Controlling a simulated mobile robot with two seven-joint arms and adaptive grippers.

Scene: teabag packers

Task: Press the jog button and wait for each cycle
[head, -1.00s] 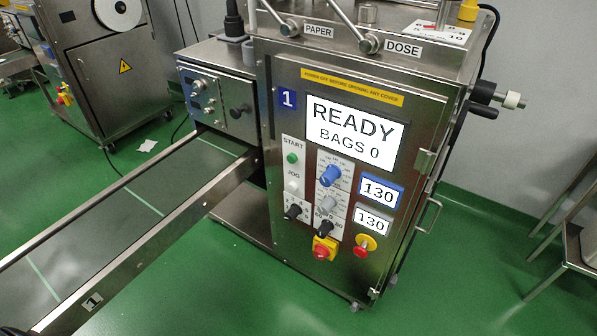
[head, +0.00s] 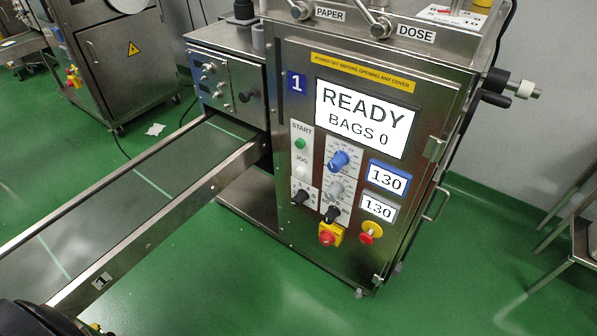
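The packing machine (head: 345,240) is a steel cabinet marked 1. Its screen (head: 365,116) reads READY, BAGS 0. The white jog button (head: 301,171) sits on a pale strip below the JOG label and under the green start button (head: 300,144). Nothing touches the jog button or covers it. A dark rounded part of my own arm shows at the bottom left corner. Neither of my grippers is in view.
A conveyor belt (head: 150,212) with steel rails runs from the machine to the lower left. A red emergency stop (head: 326,237) and a second red knob (head: 370,237) sit low on the panel. Green floor (head: 250,295) in front is clear. A steel frame (head: 582,240) stands at right.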

